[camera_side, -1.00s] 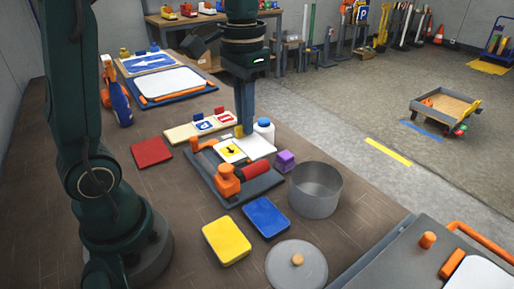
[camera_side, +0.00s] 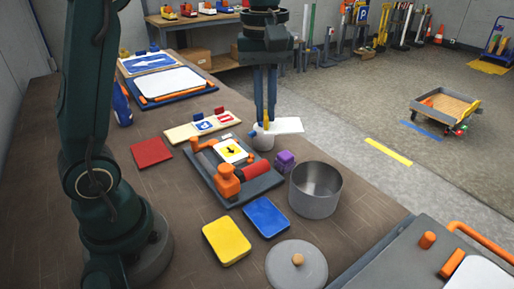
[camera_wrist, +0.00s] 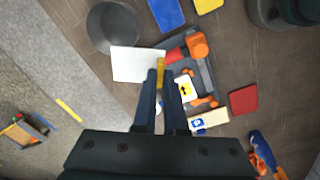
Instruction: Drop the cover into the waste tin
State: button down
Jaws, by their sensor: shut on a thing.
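The cover is a white sheet (camera_side: 288,125) with a yellow tab (camera_wrist: 161,66). My gripper (camera_side: 266,122) is shut on the tab, and the sheet hangs out to the right in the side view. In the wrist view the sheet (camera_wrist: 136,64) lies to the left of my fingertips (camera_wrist: 160,76). The waste tin (camera_side: 316,192) is an open grey cylinder on the bench, nearer the camera than the cover. The tin also shows in the wrist view (camera_wrist: 113,28), beyond the sheet. The cover is apart from the tin.
A grey fixture (camera_side: 262,186) with orange clamps, a red roller and a yellow arrow sign stands beside the tin. A purple block (camera_side: 285,160) and a knobbed lid (camera_side: 280,262) flank the tin.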

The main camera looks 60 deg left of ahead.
aim_at(293, 127)
jog(key=w+d+n, duration=0.1)
jog(key=n, duration=0.1)
jog(key=w+d+n, duration=0.1)
jog(key=n, duration=0.1)
jog(key=w+d+n, duration=0.1)
jog(key=shift+w+d+f+n, duration=0.25)
jog(key=shift+d+f+n, duration=0.05)
jog(key=shift+d+n, duration=0.1)
jog(key=w+d+f, duration=0.1)
jog(key=d+f, duration=0.2)
jog(key=f, duration=0.6)
jog(key=shift+d+f, duration=0.15)
jog(key=shift+d, duration=0.15)
jog(key=shift+w, duration=0.1)
jog(key=shift+c, duration=0.5)
grip_release()
